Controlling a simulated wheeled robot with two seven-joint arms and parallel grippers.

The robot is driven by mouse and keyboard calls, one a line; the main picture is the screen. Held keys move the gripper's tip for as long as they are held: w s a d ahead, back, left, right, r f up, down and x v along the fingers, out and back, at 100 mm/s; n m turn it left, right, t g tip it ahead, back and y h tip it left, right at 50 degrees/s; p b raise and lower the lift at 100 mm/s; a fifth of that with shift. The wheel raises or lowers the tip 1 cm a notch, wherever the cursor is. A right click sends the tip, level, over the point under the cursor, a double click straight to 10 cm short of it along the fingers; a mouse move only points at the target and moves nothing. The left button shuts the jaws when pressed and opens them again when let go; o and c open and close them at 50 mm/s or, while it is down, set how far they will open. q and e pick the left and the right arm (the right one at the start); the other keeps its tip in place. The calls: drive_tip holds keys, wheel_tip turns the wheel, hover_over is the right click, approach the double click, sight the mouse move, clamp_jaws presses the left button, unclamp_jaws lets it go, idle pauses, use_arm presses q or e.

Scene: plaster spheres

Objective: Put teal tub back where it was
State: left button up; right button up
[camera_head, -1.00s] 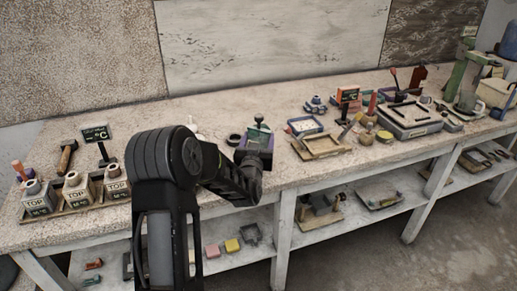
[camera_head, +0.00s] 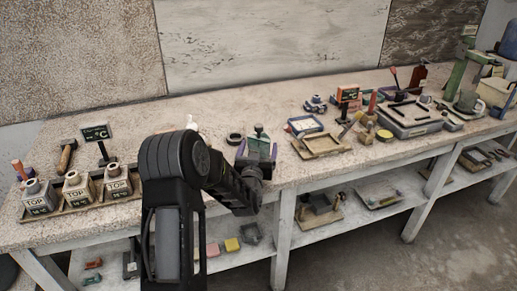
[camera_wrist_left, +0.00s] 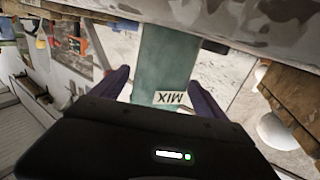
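The teal tub (camera_head: 259,146) is near the front edge of the workbench, left of the middle in the head view. In the left wrist view the tub (camera_wrist_left: 165,62) fills the space between my fingers and bears a white "MIX" label. My left gripper (camera_head: 257,153) has its purple fingers on both sides of the tub and appears closed on it. In the left wrist view the gripper (camera_wrist_left: 160,78) shows its fingertips at the tub's sides. I cannot tell whether the tub's base touches the bench. My right gripper is out of view.
A black ring (camera_head: 234,139) lies just behind my gripper. A wooden frame (camera_head: 322,146) and a blue-rimmed tray (camera_head: 304,126) are right. The bench's back middle is clear.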

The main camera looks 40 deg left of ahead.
use_arm(q)
drive_tip(key=shift+s+r, duration=0.1)
drive_tip(key=shift+r, duration=0.05)
drive_tip(key=b+v, duration=0.1)
drive_tip(key=v, duration=1.1)
drive_tip(key=shift+b, duration=0.4)
